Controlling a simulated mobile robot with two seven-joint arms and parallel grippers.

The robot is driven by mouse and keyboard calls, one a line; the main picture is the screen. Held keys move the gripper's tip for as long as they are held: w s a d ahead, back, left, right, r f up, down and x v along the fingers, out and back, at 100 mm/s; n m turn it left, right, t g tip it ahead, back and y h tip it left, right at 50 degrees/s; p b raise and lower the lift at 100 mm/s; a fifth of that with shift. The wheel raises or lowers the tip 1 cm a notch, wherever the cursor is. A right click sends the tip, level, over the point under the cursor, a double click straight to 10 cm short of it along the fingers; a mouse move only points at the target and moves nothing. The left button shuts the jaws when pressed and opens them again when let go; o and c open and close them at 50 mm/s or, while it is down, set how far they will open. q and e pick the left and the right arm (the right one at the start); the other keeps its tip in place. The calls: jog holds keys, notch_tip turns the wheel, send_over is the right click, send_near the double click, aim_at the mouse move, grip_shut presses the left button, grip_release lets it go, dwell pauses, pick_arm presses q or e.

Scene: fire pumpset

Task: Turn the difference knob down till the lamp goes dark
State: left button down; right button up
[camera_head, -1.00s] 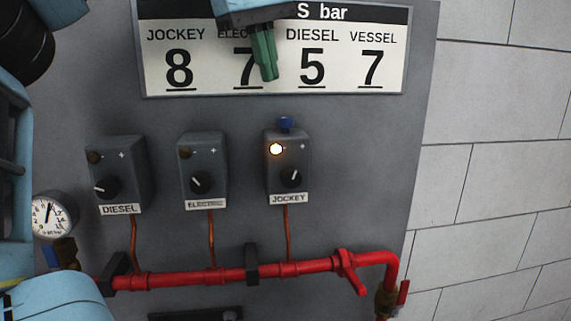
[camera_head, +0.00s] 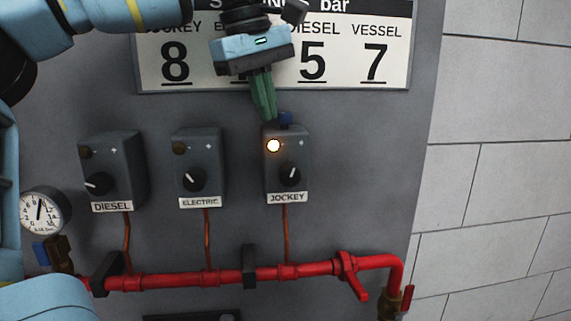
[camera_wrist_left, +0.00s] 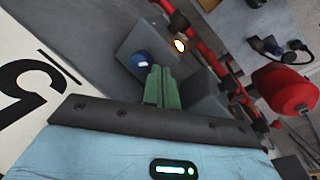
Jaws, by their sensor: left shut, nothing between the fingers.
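The JOCKEY box (camera_head: 300,165) hangs on the grey panel. Its lamp (camera_head: 273,146) glows and also shows lit in the left wrist view (camera_wrist_left: 180,45). Below the lamp is a black dial (camera_head: 290,176), its white pointer tilted up and slightly right. A blue knob (camera_head: 286,118) stands on top of the box, also in the left wrist view (camera_wrist_left: 138,61). Neither knob carries a readable name. My left gripper (camera_head: 268,117) points down with green fingers shut and empty, just left of the blue knob. Whether they touch it I cannot tell. My right gripper is not in view.
The ELECTRIC box (camera_head: 200,155) and DIESEL box (camera_head: 112,160) hang to the left, their lamps dark. The pressure display (camera_head: 395,75) is above. Copper tubes drop to a red pipe (camera_head: 215,277) below. A gauge (camera_head: 40,212) is at far left.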

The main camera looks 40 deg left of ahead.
pick_arm(q)
jog(key=shift+w+d, duration=0.1)
jog(key=shift+w, duration=0.15)
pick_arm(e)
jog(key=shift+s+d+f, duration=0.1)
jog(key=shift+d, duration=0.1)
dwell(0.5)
pick_arm(q)
jog(key=shift+d, duration=0.2)
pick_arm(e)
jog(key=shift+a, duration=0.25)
pick_arm(q)
jog(key=shift+s, duration=0.35)
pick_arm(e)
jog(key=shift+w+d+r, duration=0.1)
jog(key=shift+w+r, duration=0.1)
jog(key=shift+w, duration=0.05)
